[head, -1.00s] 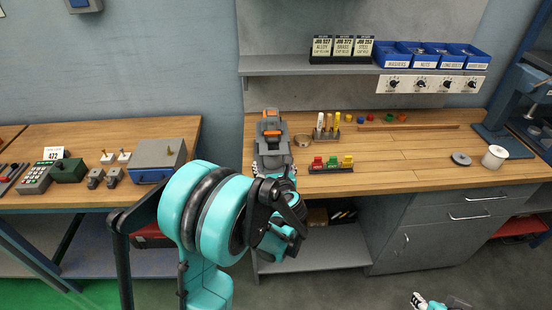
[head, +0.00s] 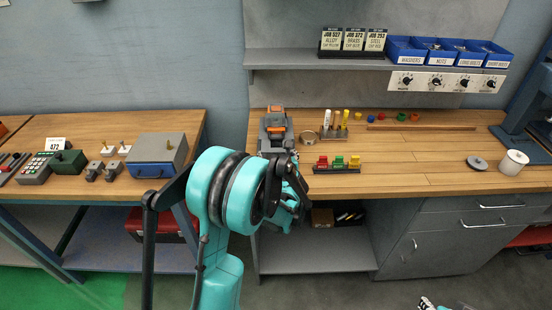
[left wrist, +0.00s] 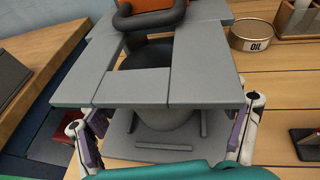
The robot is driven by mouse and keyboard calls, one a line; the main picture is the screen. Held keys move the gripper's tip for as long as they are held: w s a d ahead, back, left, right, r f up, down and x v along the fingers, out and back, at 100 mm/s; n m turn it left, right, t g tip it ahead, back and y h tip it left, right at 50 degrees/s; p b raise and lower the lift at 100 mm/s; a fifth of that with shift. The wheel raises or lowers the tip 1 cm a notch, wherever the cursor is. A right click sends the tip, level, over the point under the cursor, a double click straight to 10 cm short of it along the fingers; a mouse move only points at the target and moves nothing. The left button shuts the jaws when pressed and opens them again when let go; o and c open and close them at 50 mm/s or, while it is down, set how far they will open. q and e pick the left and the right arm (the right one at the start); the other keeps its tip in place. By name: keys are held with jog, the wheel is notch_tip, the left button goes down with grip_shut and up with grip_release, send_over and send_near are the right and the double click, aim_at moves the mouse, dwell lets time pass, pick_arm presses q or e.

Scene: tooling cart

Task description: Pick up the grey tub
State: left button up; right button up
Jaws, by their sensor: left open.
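A grey rounded body (left wrist: 165,128), which looks like the grey tub, sits under a grey slotted plate (left wrist: 205,75) in the left wrist view. An orange-topped block stands behind that plate. In the head view this grey and orange assembly (head: 275,133) stands on the wooden bench, its front partly hidden by my left arm. My left gripper (left wrist: 167,125) is open, with one finger either side of the rounded body; I cannot tell whether either touches. Part of what looks like my right gripper (head: 428,303) shows at the bottom edge, too cut off to read.
An oil tin (left wrist: 252,36) stands close right of the assembly. A rack of coloured blocks (head: 338,163) and a holder of bottles (head: 335,126) are nearby. A white spool (head: 513,162) and a grey disc (head: 477,163) lie far right. The bench's front middle is clear.

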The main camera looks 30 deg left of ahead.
pick_arm(q)
jog(key=shift+r, duration=0.1)
jog(key=c, duration=1.2)
jog(key=shift+c, duration=0.2)
